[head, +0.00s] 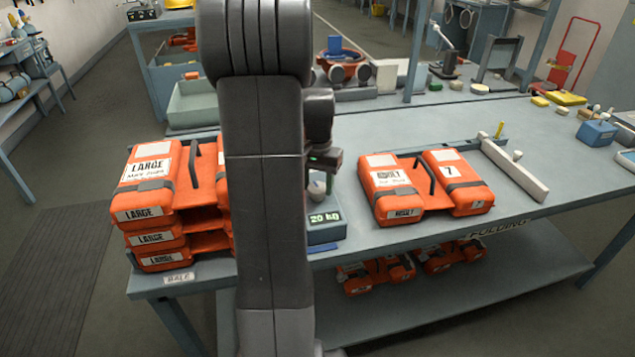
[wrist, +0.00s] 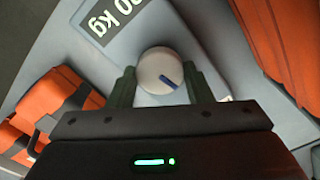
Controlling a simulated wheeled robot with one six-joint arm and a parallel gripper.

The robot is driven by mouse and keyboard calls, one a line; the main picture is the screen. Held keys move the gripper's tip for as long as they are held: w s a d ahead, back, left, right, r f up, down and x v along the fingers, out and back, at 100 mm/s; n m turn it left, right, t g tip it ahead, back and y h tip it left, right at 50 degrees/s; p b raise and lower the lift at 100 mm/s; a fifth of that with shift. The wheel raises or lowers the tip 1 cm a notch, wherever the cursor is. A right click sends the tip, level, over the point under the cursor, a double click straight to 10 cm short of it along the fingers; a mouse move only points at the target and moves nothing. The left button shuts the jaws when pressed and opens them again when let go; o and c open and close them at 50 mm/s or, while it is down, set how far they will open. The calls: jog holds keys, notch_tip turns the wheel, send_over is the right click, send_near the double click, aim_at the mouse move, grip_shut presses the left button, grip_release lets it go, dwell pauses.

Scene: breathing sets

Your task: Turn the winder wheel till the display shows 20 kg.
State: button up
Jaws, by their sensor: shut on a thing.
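The winder wheel is a round white knob (wrist: 158,66) with a blue mark, on a grey-blue unit (head: 326,235) at the table's front edge. My gripper (wrist: 162,86) is shut on the winder wheel, one dark green finger on each side of it. In the head view the wheel (head: 316,187) shows only in part beside my arm. The display (head: 325,218) on the unit's front reads 20 kg in green. In the wrist view the display (wrist: 112,14) is cut by the frame's top edge, with "0 kg" legible.
A stack of orange cases marked LARGE (head: 150,185) stands left of my arm. A pale bar (head: 515,170) stands farther right. The table (head: 400,135) is clear behind the right cases.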

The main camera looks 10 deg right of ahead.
aim_at(317, 187)
jog(key=o, duration=1)
notch_tip(317, 187, up, 14)
jog(key=shift+f, duration=0.1)
notch_tip(317, 187, down, 14)
jog(key=shift+r, duration=0.1)
dwell(0.7)
jog(key=shift+r, duration=0.1)
